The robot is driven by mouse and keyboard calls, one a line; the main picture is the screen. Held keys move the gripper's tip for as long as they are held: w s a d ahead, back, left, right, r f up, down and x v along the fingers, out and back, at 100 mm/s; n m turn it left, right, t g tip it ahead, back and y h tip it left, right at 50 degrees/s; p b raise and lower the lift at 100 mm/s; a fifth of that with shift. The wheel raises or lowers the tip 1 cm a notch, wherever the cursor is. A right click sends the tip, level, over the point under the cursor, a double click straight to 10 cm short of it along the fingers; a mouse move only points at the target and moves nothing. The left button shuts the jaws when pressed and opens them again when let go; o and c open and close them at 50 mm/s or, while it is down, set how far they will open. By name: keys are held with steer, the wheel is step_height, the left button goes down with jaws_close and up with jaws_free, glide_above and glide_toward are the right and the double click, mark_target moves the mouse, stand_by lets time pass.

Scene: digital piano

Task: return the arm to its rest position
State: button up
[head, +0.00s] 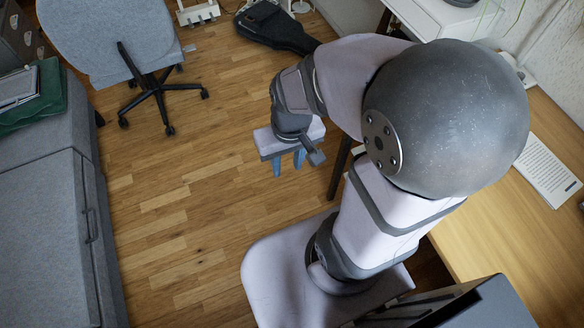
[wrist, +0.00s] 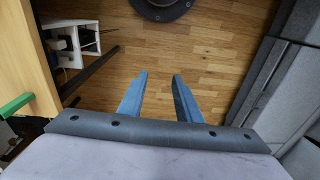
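My gripper (head: 288,162) hangs over the wooden floor in the head view, with its blue fingers pointing down. My arm is folded, with its large grey joint at the right of the picture. In the wrist view the two blue fingers of my gripper (wrist: 160,76) stand apart with bare floor between them. Nothing is held. The digital piano is not clearly visible in either view.
A wooden desk (head: 490,225) with a printed sheet (head: 546,171) is at the right. A grey office chair (head: 110,38) and a black case (head: 272,27) stand at the back. A grey cabinet (head: 45,225) is at the left. Open floor (head: 165,205) lies between.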

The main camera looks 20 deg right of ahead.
steer(key=shift+s+d+g, duration=0.15)
steer(key=shift+s+g, duration=0.25)
steer(key=shift+s, duration=0.7)
